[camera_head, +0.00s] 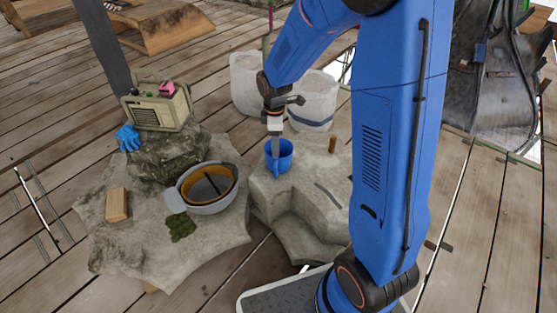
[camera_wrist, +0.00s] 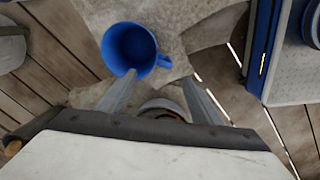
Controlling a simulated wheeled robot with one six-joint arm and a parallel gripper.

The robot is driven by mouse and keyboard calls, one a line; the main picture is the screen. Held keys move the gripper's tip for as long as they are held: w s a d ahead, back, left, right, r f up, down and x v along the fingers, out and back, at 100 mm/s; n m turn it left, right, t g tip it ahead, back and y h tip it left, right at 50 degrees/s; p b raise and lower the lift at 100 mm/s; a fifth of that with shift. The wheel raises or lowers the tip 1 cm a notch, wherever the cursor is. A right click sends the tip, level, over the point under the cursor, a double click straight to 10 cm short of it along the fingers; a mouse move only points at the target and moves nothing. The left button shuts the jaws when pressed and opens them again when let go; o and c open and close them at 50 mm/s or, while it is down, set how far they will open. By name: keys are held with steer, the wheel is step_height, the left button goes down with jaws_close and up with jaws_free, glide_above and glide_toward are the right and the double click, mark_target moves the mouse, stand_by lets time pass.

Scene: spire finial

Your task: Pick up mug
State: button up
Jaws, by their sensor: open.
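The blue mug (camera_head: 279,150) stands upright on a pale stone block in the head view. In the wrist view, I look down into the open mug (camera_wrist: 132,46), with its handle toward the right. My gripper (camera_head: 275,143) points down at the mug and hides part of it. In the wrist view, my gripper (camera_wrist: 158,77) is open and empty. The left fingertip is by the mug's lower edge, and the handle shows just beyond the gap between the fingers. I cannot tell whether a finger touches the mug.
On the stone slabs left of the mug are a grey bowl (camera_head: 208,205), a wooden block (camera_head: 117,204), a green mossy patch (camera_head: 181,226), a blue glove (camera_head: 128,138) and a radio-like box (camera_head: 158,106). A small brown peg (camera_head: 332,145) stands right of the mug.

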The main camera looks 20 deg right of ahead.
mark_target(275, 162)
steer(key=f, duration=1.1)
steer(key=shift+w+d, duration=0.1)
steer(key=shift+w, duration=0.15)
steer(key=shift+s+f, duration=0.15)
steer(key=shift+f, duration=2.55)
steer(key=c, duration=1.3)
